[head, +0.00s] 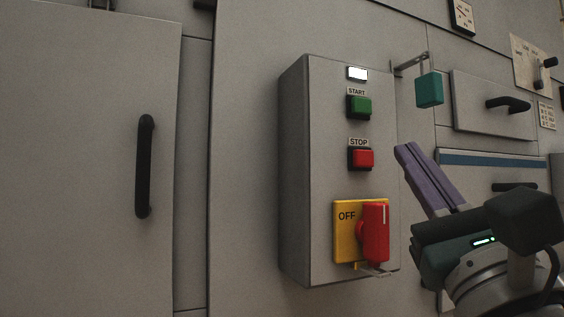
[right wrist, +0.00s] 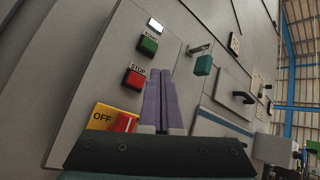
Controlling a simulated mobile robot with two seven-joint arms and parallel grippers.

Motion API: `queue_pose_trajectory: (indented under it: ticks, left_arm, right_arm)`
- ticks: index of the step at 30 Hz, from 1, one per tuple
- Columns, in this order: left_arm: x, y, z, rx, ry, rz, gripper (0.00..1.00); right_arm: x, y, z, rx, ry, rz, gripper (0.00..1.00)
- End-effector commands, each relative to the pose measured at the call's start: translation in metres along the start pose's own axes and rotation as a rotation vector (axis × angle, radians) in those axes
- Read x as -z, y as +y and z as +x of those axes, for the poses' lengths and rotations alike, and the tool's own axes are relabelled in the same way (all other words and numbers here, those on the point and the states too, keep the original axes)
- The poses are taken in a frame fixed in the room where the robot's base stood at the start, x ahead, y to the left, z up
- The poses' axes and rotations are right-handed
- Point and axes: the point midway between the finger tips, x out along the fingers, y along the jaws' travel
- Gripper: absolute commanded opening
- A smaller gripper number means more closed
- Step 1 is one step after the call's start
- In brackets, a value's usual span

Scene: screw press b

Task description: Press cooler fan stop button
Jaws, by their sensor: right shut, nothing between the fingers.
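A grey control box (head: 320,180) is mounted on the panel wall. Its red stop button (head: 363,158) sits under a STOP label, below the green start button (head: 360,107) and a lit white lamp (head: 357,73). My right gripper (head: 404,150) has purple fingers, shut and empty. It is to the right of the stop button in the head view, apart from it in the picture. In the right wrist view the fingertips (right wrist: 160,72) show just right of the red stop button (right wrist: 134,79), which is in full view. My left gripper is not in view.
A red rotary switch (head: 375,232) on a yellow OFF plate (head: 345,215) is low on the box. A teal padlock (head: 429,89) hangs to the right of the box. A cabinet door with a black handle (head: 144,166) is at left. Drawers with black handles (head: 508,104) are at right.

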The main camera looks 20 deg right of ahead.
Motion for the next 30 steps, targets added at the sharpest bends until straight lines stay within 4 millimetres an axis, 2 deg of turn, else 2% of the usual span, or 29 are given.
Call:
queue_pose_trajectory:
  ticks: [10, 30]
  left_arm:
    - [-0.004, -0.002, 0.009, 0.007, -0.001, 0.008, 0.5]
    - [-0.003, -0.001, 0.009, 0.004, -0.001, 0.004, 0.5]
  right_arm:
    - [0.017, 0.017, 0.022, 0.0, 0.0, 0.002, 0.0]
    - [0.017, 0.018, 0.024, -0.001, 0.001, 0.001, 0.0]
